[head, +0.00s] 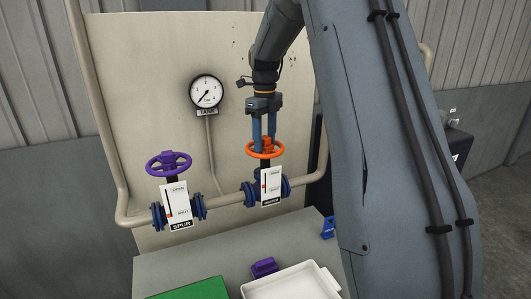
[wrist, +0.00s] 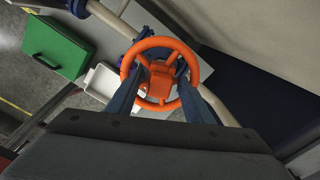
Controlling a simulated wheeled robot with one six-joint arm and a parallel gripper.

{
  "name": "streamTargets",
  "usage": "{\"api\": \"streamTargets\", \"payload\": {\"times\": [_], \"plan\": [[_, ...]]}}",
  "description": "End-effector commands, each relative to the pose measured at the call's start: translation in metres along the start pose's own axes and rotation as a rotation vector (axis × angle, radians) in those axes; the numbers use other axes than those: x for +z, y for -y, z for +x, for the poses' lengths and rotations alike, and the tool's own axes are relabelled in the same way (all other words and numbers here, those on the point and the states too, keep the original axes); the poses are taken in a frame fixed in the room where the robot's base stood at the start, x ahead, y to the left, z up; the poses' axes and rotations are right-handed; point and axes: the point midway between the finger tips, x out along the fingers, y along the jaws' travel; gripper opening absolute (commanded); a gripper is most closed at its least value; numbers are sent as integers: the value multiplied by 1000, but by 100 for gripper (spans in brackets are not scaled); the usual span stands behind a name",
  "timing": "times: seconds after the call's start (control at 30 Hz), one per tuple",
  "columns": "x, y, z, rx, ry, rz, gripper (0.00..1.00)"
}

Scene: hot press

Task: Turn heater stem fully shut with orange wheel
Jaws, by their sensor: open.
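The orange wheel (head: 262,153) sits on top of the right-hand valve, whose white plate (head: 271,187) carries an indicator scale; its small lettering is hard to read. My gripper (head: 264,146) points down at the wheel with its blue fingers apart, one on each side of the hub. In the wrist view the wheel (wrist: 160,44) is seen from above, with the orange hub (wrist: 160,77) between the two fingers (wrist: 158,88). I cannot tell whether the fingertips touch the hub. The valve's stem is mostly hidden below the wheel.
A purple wheel (head: 168,164) tops the left valve, labelled SPUR (head: 180,208). A round gauge (head: 206,91) hangs on the panel behind. A white tray (head: 292,284), a purple block (head: 264,267), a blue piece (head: 328,227) and a green box (head: 190,289) are on or near the bench below.

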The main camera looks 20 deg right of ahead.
Motion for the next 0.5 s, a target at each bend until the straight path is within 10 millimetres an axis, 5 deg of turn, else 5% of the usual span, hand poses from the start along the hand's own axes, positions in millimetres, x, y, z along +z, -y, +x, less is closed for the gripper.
{"api": "streamTargets", "payload": {"times": [0.5], "plan": [[0, 0, 0, 0, 0, -418, 47]]}}
